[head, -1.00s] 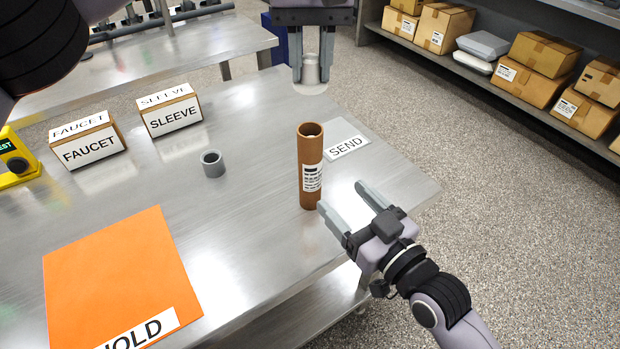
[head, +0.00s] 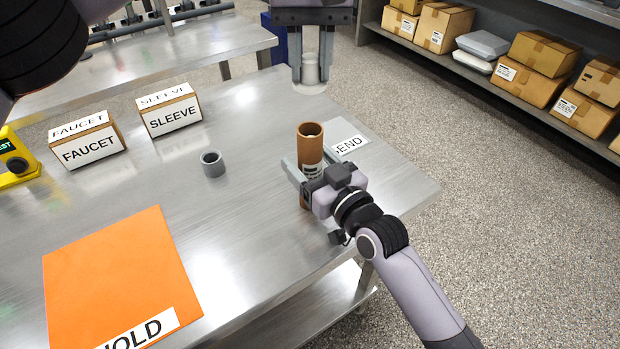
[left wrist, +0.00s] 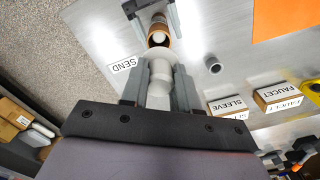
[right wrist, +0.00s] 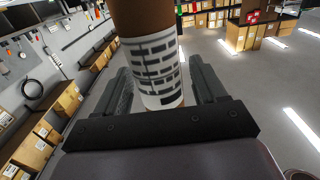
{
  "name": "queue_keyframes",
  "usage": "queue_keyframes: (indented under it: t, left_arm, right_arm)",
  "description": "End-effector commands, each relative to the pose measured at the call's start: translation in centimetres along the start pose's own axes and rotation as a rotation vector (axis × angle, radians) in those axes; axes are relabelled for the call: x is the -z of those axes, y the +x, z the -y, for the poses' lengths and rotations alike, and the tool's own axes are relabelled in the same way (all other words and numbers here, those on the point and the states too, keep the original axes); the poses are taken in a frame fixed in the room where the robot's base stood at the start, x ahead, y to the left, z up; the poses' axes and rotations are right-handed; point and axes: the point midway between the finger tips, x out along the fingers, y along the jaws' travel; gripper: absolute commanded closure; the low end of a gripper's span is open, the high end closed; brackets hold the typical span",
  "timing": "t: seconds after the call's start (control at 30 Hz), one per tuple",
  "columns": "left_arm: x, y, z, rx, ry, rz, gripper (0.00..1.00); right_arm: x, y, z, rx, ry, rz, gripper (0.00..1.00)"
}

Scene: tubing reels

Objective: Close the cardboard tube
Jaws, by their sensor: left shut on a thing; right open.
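The brown cardboard tube (head: 310,142) stands upright on the metal table, its top end open. My right gripper (head: 300,170) is open at the tube, its fingers on either side of it. In the right wrist view the tube (right wrist: 152,60) with its printed label stands between the open fingers. My left gripper (head: 311,75) is above and behind the tube, shut on a whitish cap-like piece (head: 310,87). In the left wrist view this piece (left wrist: 159,75) sits between the fingers, apart from the tube (left wrist: 159,38).
A grey ring (head: 213,164) stands left of the tube. The SEND label (head: 350,145) lies just right of it. SLEEVE (head: 172,115) and FAUCET (head: 90,147) sign blocks are at back left. An orange HOLD mat (head: 118,270) lies at front left.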

Motion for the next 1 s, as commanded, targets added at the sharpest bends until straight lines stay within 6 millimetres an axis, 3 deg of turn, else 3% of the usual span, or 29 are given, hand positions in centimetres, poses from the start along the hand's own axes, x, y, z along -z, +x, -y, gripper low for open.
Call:
queue_keyframes:
  t: [0.17, 0.4, 0.53, 0.83, 1.0]
  left_arm:
    - [0.0, 0.0, 0.0, 0.000, 0.000, 0.000, 1.00]
    - [0.0, 0.0, 0.0, 0.000, 0.000, 0.000, 1.00]
    - [0.0, 0.5, 0.0, 0.000, 0.001, 0.001, 1.00]
    - [0.0, 4.6, 0.0, -0.008, 0.000, 0.003, 1.00]
    - [0.0, 5.0, 0.0, -0.008, 0.000, 0.001, 1.00]
  right_arm:
    - [0.0, 0.0, 0.0, 0.000, 0.000, 0.000, 0.30]
    - [0.0, 0.0, 0.0, 0.000, 0.000, 0.000, 1.00]
    - [0.0, 0.0, 0.0, 0.000, 0.000, 0.000, 1.00]
    - [0.0, -0.1, 0.0, 0.000, 0.000, 0.000, 1.00]
    - [0.0, -0.1, 0.0, 0.000, 0.000, 0.001, 1.00]
